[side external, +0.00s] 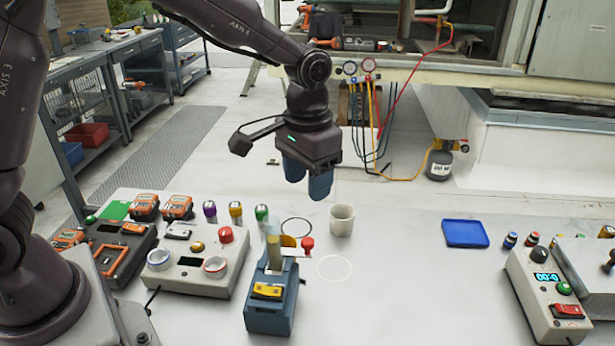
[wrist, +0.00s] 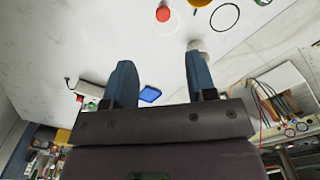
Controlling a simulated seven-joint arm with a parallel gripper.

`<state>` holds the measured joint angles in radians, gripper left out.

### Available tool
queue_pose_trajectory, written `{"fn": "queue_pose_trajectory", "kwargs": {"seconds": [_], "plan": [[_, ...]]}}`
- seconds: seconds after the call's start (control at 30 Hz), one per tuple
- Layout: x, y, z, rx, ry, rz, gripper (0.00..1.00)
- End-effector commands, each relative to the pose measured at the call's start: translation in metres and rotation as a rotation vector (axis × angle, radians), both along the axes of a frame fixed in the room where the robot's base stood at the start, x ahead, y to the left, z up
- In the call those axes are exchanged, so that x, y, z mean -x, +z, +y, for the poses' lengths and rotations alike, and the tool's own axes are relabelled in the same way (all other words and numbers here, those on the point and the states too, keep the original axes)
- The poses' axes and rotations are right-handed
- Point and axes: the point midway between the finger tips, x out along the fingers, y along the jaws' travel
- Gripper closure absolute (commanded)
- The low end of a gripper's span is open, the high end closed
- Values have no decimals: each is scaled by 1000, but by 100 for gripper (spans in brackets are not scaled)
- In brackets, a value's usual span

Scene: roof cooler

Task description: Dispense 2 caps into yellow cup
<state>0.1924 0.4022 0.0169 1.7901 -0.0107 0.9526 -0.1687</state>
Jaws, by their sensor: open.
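A pale, cream-coloured cup (side external: 342,219) stands upright on the white table; no clearly yellow cup shows. In the wrist view a pale shape that looks like the cup (wrist: 195,45) shows at the tip of the right finger. A dispenser (side external: 270,305) with a blue base, a clear upright tube and a yellow front piece stands left of the cup. A red knob (side external: 307,244) and an orange-yellow piece (side external: 288,241) sit beside its tube. The knob also shows in the wrist view (wrist: 163,14). My gripper (side external: 306,190) is open and empty, above the table, up and left of the cup.
A black ring (side external: 296,226) and a white ring (side external: 334,269) mark the table. A grey control box (side external: 200,265) stands at left, with coloured cylinders behind it. A blue tray (side external: 465,233) lies right, near another control box (side external: 548,295). The table between cup and tray is clear.

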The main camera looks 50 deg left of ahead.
Motion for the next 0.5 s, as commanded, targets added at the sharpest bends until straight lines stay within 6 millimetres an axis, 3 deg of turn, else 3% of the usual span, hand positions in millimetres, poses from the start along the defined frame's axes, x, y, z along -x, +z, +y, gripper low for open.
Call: {"fn": "queue_pose_trajectory", "kwargs": {"seconds": [0.27, 0.5], "plan": [[-4, -8, 4, -1, 3, -2, 48], [-3, -50, 5, -3, 3, 3, 48]]}}
